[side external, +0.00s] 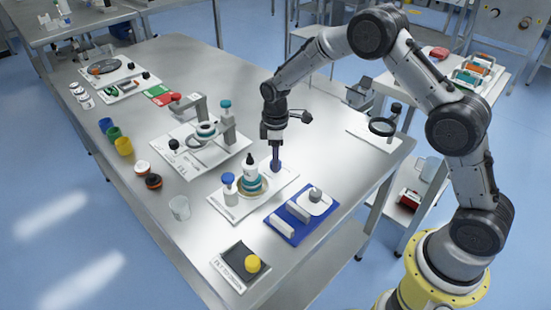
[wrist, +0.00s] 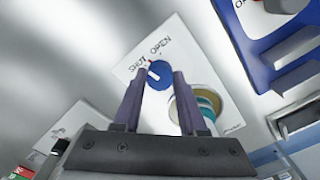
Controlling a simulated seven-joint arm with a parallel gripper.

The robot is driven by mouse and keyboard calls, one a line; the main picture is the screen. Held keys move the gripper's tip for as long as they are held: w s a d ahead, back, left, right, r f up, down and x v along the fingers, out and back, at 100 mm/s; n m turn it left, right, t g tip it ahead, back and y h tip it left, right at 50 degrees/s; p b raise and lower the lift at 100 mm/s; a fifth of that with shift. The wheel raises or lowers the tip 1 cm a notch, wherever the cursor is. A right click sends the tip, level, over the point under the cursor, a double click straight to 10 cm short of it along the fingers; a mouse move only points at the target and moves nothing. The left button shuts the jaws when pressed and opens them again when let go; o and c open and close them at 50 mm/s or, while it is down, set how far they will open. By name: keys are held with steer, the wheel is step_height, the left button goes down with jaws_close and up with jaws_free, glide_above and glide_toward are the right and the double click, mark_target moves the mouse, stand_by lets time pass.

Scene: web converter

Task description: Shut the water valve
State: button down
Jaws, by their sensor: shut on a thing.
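A blue round valve knob (wrist: 160,77) with a short white pointer line sits on a white plate (wrist: 124,73) in the wrist view. The words SHUT and OPEN are printed above the knob, with a small red mark near them. The white line lies on the left part of the knob, on the SHUT side; its exact angle is hard to read. My gripper (wrist: 159,76) has its two dark fingers on either side of the knob and is shut on it. In the side view my gripper (side external: 275,165) points down at the plate's back corner, and its fingers mostly hide the knob.
On the same plate, left of my gripper, stand a dark-capped white bottle (side external: 250,168) on stacked rings and a blue-capped bottle (side external: 229,188). A blue tray (side external: 281,230) with grey parts lies in front. A white tray with a clamp stand (side external: 228,126) is at the left.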

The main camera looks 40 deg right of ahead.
steer(key=n, duration=0.5)
steer(key=shift+n, duration=0.3)
stand_by(0.5)
steer(key=shift+c, duration=2.3)
jaws_free()
steer(key=shift+r, duration=0.1)
step_height(320, 180, up, 14)
